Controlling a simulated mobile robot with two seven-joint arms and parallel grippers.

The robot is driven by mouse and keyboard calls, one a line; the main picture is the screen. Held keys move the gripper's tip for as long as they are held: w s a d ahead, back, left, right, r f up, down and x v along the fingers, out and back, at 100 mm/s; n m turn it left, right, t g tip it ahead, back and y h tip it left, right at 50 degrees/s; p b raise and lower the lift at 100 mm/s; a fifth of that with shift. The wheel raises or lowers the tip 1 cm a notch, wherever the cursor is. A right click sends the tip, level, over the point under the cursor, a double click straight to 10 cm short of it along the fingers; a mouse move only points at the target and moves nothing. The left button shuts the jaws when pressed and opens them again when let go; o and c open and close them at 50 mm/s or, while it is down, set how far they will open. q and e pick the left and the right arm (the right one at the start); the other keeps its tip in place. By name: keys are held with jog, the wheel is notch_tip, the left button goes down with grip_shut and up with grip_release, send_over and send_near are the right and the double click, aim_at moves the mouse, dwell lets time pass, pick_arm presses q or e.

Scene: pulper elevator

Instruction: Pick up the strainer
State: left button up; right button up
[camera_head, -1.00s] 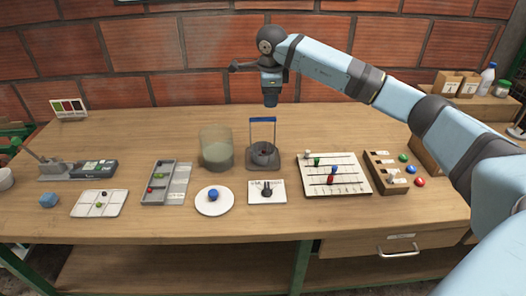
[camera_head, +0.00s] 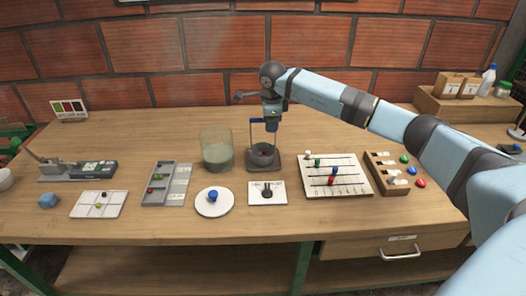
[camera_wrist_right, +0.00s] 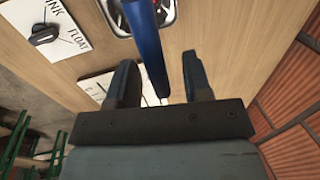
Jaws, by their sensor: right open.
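The strainer, a dark round basket (camera_head: 263,154) with a tall frame and a blue handle bar on top, stands on a dark base at the middle of the table. My right gripper (camera_head: 270,126) points down at the right end of the handle. In the right wrist view its two fingers (camera_wrist_right: 160,82) are apart, and the blue handle bar (camera_wrist_right: 146,42) runs into the space between them. I cannot tell whether a finger touches the bar. Part of the basket shows beyond the bar at the top. My left gripper is not in view.
A glass vessel of cloudy liquid (camera_head: 217,155) stands just left of the strainer. A dial card (camera_head: 267,192) and a white plate (camera_head: 214,202) lie in front. A pegboard (camera_head: 334,175) is to the right. The table behind the strainer is clear.

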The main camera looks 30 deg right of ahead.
grip_shut()
jog(key=shift+r, duration=0.1)
